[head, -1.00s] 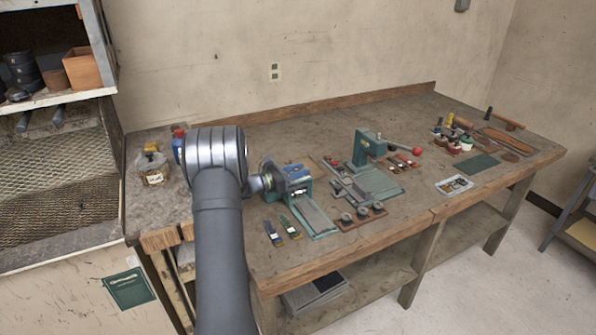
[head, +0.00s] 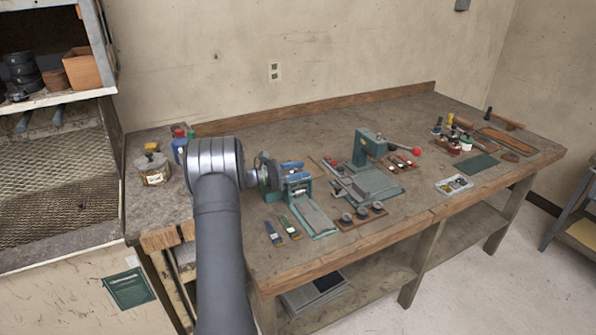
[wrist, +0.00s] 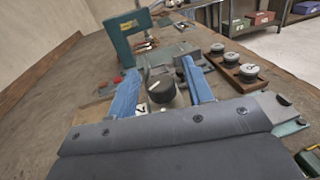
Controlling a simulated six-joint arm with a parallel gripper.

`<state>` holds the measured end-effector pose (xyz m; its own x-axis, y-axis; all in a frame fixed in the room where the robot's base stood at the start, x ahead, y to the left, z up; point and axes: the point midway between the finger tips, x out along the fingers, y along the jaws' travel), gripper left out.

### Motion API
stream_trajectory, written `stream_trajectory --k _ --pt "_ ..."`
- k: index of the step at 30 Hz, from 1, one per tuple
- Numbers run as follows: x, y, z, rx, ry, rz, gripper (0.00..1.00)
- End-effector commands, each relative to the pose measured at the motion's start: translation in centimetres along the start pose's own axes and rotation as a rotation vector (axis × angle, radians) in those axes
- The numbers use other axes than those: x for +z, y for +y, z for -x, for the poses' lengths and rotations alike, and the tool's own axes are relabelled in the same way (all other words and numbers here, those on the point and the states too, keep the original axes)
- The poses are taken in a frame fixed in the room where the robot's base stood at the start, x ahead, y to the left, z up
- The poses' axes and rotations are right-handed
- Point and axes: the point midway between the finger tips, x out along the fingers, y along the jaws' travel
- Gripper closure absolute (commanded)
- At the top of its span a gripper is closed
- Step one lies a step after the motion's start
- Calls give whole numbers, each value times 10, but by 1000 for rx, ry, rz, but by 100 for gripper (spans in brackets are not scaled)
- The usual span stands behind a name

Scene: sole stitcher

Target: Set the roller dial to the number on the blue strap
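My gripper (head: 290,166) is over the back of a small teal roller machine (head: 314,216) at the left-middle of the bench. In the wrist view its two blue fingers (wrist: 163,88) are spread apart. A dark round knob with a pale marked top (wrist: 161,91), which looks like the roller dial, shows between them. I see gaps beside it; I cannot tell whether a finger touches it. The mark on it is too small to read. A blue strap (head: 273,233) lies left of the machine, beside a green strap (head: 290,227). The number on the blue strap is not readable.
A teal press (head: 367,146) with a red-knobbed lever stands behind right. A wooden holder with dark numbered discs (head: 362,214) sits right of the machine. A jar (head: 152,168) and bottles stand at the left.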

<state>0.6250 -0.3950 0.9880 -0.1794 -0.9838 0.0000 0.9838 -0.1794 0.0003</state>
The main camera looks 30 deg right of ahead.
Motion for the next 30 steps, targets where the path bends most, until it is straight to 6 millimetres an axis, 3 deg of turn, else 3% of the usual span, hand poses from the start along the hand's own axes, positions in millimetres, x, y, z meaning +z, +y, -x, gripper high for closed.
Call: stream_trajectory --k 5,12,24,30 --pt "5 0 0 0 0 -2 53" --pt "46 -1 -1 0 0 -4 53" --pt "89 -64 -49 -3 0 -1 53" --pt "105 -85 -65 -1 0 -1 53"
